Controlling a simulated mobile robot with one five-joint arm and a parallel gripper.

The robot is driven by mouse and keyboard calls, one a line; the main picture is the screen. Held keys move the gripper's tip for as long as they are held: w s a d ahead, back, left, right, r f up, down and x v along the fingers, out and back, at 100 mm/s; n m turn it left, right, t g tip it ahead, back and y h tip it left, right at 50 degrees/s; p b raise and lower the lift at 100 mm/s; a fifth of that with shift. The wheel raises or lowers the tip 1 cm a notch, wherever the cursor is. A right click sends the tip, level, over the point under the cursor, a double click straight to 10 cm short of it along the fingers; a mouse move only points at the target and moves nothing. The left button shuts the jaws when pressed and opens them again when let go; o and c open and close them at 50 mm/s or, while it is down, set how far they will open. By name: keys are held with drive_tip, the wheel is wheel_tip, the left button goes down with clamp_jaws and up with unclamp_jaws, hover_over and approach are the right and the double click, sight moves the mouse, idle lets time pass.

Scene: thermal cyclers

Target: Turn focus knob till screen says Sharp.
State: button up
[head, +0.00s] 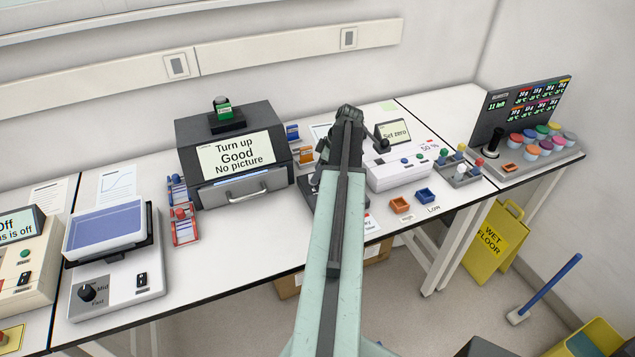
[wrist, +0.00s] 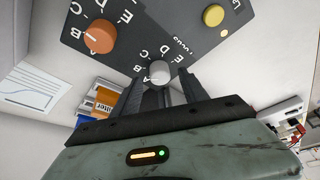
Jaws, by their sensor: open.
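In the wrist view, a dark panel shows upside down with an orange knob (wrist: 99,37), a grey knob (wrist: 160,71) and letters around each.

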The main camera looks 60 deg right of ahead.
drive_tip(key=b+x, duration=0.1)
drive_tip(key=x, duration=0.1)
drive_tip(key=shift+f, duration=0.3)
drive_tip(key=shift+w+r, duration=0.1)
drive_tip(key=shift+r, duration=0.05)
drive_tip(key=shift+c, duration=0.3)
